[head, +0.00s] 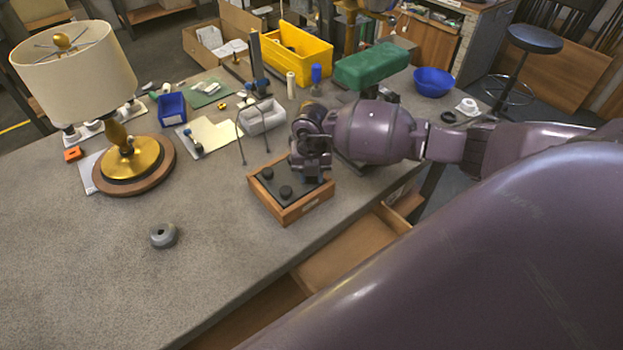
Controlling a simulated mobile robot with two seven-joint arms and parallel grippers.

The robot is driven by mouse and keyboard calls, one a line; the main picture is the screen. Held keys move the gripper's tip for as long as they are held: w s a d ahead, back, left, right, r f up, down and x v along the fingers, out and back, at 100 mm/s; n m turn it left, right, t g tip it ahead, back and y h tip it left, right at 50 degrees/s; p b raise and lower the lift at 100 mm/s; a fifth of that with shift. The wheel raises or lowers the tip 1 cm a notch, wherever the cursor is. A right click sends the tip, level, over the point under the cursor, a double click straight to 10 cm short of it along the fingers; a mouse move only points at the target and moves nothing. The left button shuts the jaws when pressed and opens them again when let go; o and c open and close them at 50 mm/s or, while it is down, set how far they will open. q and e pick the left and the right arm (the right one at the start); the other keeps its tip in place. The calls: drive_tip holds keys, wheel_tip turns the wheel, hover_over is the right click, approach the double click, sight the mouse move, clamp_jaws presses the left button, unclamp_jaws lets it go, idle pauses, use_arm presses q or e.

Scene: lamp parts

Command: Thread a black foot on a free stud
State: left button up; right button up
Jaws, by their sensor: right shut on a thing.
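A wooden box (291,212) with a dark top stands on the grey workbench. Two round black feet, one at the upper left of its top (267,173) and one nearer the front (286,191), sit on it. My right gripper (314,178) points down over the right back part of the top. It is shut on a small dark thing, seemingly a black foot, mostly hidden by the fingers. I cannot tell whether that foot touches a stud; the studs do not show clearly. My left gripper is not in view.
A lamp (146,160) with a cream shade stands at the left. A grey ring-shaped part (163,235) lies in front of it. A blue bin (171,107), a yellow bin (298,55) and a green box (371,66) are behind. An open drawer (345,252) juts out in front.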

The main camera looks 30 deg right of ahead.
drive_tip(key=shift+s+f, duration=0.3)
drive_tip(key=shift+f, duration=0.05)
drive_tip(key=shift+a+m+p, duration=0.1)
drive_tip(key=shift+m+p, duration=0.35)
drive_tip(key=shift+m, duration=0.15)
drive_tip(key=o, duration=1.1)
drive_tip(key=shift+r, duration=0.1)
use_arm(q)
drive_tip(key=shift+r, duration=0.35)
use_arm(e)
drive_tip(key=shift+w, duration=0.15)
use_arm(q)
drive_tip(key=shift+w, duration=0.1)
use_arm(e)
drive_tip(key=shift+w, duration=0.2)
drive_tip(key=shift+r, duration=0.1)
drive_tip(key=shift+r, duration=0.35)
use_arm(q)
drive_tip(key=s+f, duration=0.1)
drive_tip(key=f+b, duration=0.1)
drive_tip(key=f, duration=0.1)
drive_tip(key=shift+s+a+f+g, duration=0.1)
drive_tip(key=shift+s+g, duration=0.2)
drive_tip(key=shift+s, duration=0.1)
use_arm(e)
wheel_tip(320, 180, up, 10)
